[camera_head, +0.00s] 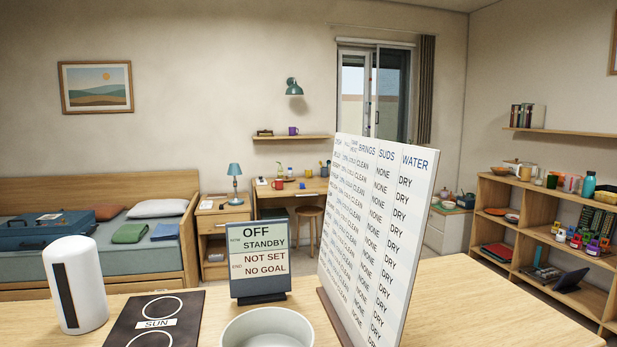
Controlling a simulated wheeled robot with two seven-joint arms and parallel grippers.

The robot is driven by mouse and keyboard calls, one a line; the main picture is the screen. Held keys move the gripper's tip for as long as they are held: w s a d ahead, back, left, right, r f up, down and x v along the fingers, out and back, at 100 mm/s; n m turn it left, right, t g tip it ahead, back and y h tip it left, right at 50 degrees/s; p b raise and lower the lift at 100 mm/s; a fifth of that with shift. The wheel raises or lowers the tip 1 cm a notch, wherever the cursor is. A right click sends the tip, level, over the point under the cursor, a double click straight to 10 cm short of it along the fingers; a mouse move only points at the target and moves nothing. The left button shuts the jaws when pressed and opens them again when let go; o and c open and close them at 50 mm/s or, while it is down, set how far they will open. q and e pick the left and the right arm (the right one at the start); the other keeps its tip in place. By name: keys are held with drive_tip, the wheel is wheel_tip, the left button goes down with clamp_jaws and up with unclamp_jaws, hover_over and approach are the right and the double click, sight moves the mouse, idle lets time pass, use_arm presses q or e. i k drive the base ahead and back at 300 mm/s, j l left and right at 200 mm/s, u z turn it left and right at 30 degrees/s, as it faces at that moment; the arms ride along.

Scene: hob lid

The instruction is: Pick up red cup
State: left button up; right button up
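A small red cup (278,184) stands on the wooden desk (312,186) against the back wall, far from me. It is too small here to make out its handle clearly. Neither of my grippers is in view.
A near wooden table (475,297) holds a white cylinder (75,284), a dark hob plate marked SUN (181,309), a grey pot (266,329), a status display (260,262) and a tall printed board (374,235). A bed (95,200) is left; a shelf unit (537,208) with cups is right.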

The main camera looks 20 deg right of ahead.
sight(279, 183)
drive_tip(key=l+z, duration=0.15)
drive_tip(key=z, duration=0.9)
drive_tip(key=i+l+z, duration=0.15)
drive_tip(key=l+z, duration=0.2)
drive_tip(key=l, duration=0.15)
drive_tip(key=i+l+z, duration=0.35)
drive_tip(key=l, duration=0.15)
drive_tip(key=i+l+z, duration=0.15)
drive_tip(key=l+z, duration=0.2)
drive_tip(key=i+l+z, duration=0.8)
drive_tip(key=i, duration=0.35)
drive_tip(key=i+z, duration=0.2)
drive_tip(key=i, duration=0.2)
drive_tip(key=i+u, duration=0.85)
drive_tip(key=i+l+u, duration=0.2)
drive_tip(key=i+u, duration=0.2)
drive_tip(key=i+j+u, duration=0.25)
drive_tip(key=i+u, duration=0.7)
drive_tip(key=i+l+u, duration=0.1)
drive_tip(key=i+u, duration=0.65)
drive_tip(key=i, duration=0.45)
drive_tip(key=i+u, duration=0.25)
drive_tip(key=i, duration=0.4)
drive_tip(key=i+l+u, duration=0.2)
drive_tip(key=i, duration=0.5)
drive_tip(key=i+u, duration=0.35)
drive_tip(key=i, duration=0.35)
drive_tip(key=i+l+u, duration=0.15)
drive_tip(key=i+u, duration=0.2)
drive_tip(key=i, duration=0.4)
